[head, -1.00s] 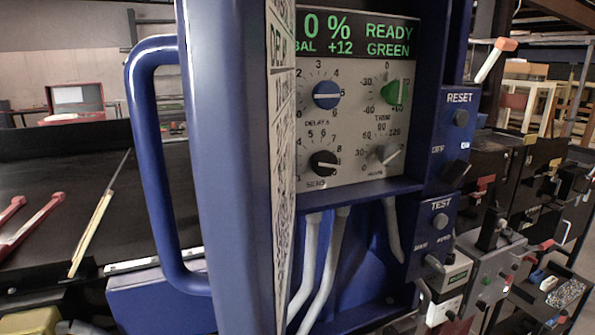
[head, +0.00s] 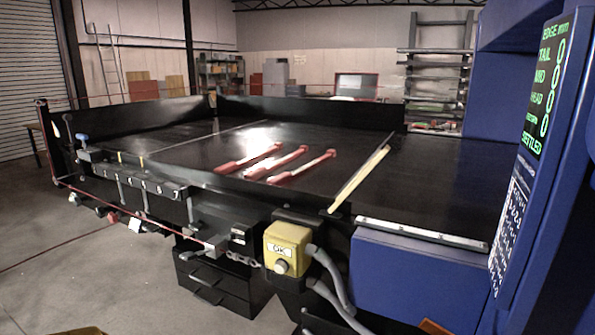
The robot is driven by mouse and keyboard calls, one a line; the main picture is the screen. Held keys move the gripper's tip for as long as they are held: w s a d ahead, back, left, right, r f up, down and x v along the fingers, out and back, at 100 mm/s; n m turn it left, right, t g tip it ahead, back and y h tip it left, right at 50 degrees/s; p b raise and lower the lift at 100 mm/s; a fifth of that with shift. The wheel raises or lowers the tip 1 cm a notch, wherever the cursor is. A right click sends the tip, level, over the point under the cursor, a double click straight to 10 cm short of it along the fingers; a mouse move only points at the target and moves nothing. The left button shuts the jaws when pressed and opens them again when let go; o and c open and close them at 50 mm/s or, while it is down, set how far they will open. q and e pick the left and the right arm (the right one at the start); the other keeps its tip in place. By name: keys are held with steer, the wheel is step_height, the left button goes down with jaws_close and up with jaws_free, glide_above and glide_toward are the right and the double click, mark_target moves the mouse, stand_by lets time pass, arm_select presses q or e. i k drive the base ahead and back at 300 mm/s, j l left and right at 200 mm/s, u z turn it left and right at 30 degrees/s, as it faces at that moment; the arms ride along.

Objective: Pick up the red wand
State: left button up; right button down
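Neither of my grippers shows in the head view.
A pale yellow bar (head: 358,180) stretches across the belt right of the rods. A yellow OK button box (head: 287,249) hangs on the conveyor's near side. A blue housing with a display (head: 548,95) stands at the right. Open floor (head: 75,265) lies at left.

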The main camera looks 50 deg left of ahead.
mark_target(285, 177)
steer(key=u, duration=1.45)
steer(key=z, duration=1.5)
steer(key=j+z, duration=0.35)
steer(key=k+j+z, duration=0.15)
steer(key=z, duration=0.2)
steer(key=k+j+z, duration=0.15)
steer(key=z, duration=0.25)
steer(key=k+j+z, duration=0.35)
steer(key=k+j, duration=0.35)
steer(key=k+j+z, duration=0.3)
steer(key=k+j, duration=0.35)
steer(key=k, duration=0.15)
